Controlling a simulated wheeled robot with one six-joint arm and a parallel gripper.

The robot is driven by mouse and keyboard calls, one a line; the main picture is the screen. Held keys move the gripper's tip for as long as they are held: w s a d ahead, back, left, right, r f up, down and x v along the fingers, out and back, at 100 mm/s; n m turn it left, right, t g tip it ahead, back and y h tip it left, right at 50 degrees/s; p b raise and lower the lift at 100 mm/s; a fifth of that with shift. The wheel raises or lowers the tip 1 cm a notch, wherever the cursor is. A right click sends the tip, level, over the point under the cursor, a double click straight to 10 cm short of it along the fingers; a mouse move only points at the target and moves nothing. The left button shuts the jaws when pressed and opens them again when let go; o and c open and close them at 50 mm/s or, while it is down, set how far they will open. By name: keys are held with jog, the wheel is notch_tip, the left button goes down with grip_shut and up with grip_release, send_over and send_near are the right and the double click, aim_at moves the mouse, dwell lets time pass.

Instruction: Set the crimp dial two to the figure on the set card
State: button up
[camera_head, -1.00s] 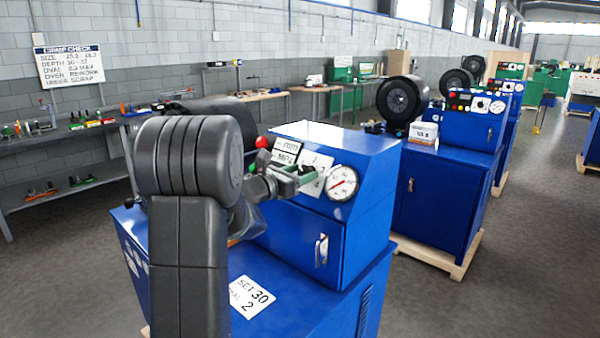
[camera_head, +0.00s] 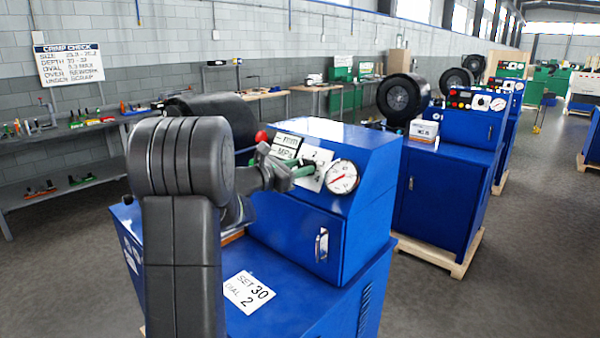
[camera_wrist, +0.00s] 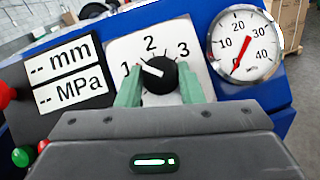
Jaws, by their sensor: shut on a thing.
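The black dial knob (camera_wrist: 159,76) sits on a white plate (camera_wrist: 180,42) marked 1, 2 and 3. Its white pointer is directed left and slightly up, between 1 and 2 and nearer 1. My gripper (camera_wrist: 159,90) is shut on the knob, with one green finger on each side; the fingers hide its lower sides. The gripper also shows at the panel in the head view (camera_head: 302,170). The white set card (camera_head: 247,292) lies on the blue cabinet top and reads SET 30, DIAL 2. A round gauge (camera_wrist: 246,46) right of the plate has its red needle directed down-left.
A label plate (camera_wrist: 68,72) with blank mm and MPa readings is left of the dial. A red button (camera_wrist: 6,95) and a green button (camera_wrist: 20,157) are further left. More blue machines (camera_head: 450,190) stand to the right. A crimp check board (camera_head: 68,65) hangs on the wall.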

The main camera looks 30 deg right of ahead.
jog(key=m+g, duration=0.1)
jog(key=m, duration=0.2)
jog(key=m+g+b, duration=0.1)
jog(key=m+g, duration=0.1)
jog(key=m, duration=0.1)
jog(key=shift+w+g+y, duration=0.2)
jog(key=shift+g+y, duration=0.1)
jog(key=shift+y, duration=0.1)
jog(key=m, duration=0.2)
jog(key=m+g+y, duration=0.1)
jog(key=m+g+y+p, duration=0.1)
jog(key=m, duration=0.1)
jog(key=shift+w+d+r+m, duration=0.1)
jog(key=shift+r+m, duration=0.15)
jog(key=shift+m, duration=0.05)
jog(key=shift+g+y, duration=0.3)
jog(key=o, duration=1)
jog(key=b+v, duration=0.1)
jog(key=v, duration=1.2)
jog(key=shift+a, duration=0.4)
jog(key=shift+w, duration=0.1)
